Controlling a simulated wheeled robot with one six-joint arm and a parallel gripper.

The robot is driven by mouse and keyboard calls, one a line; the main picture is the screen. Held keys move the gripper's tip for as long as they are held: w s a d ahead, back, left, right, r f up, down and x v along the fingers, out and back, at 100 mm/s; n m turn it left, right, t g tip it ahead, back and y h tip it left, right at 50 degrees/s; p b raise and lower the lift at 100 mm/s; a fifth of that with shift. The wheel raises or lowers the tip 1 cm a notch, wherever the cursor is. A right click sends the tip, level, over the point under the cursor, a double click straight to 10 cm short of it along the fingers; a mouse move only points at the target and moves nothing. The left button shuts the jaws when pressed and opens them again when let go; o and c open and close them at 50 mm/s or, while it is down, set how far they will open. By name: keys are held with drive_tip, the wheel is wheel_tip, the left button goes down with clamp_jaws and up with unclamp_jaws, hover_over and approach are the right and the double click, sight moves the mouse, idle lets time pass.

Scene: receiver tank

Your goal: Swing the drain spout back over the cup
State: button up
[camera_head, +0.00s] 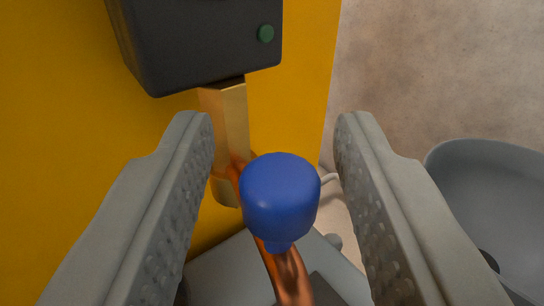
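The drain spout (284,272) is a copper-coloured tube. It comes off a brass fitting (231,125) and runs toward the bottom of the picture. A blue rounded knob (279,196) stands on the tube and hides part of it. My gripper (275,135) is open, with one finger on each side of the knob and visible gaps to both. The tube's outlet is not clearly visible. A grey round vessel (480,160) lies at the right edge, partly behind my right finger. I cannot tell whether it is the cup.
A yellow tank wall (60,110) fills the left side. A grey flat-sided object (222,270) lies below the spout. Mottled bare floor (440,70) shows at the upper right.

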drive_tip(key=shift+s, duration=0.1)
drive_tip(key=s, duration=1.7)
drive_tip(key=shift+a, duration=0.25)
drive_tip(key=shift+s, duration=0.1)
clamp_jaws()
drive_tip(key=w+d+m+h, duration=0.2)
drive_tip(key=w+d+m, duration=0.4)
drive_tip(key=m, duration=1.2)
drive_tip(key=w+a, duration=0.3)
drive_tip(key=w, duration=0.6)
drive_tip(key=shift+w, duration=0.15)
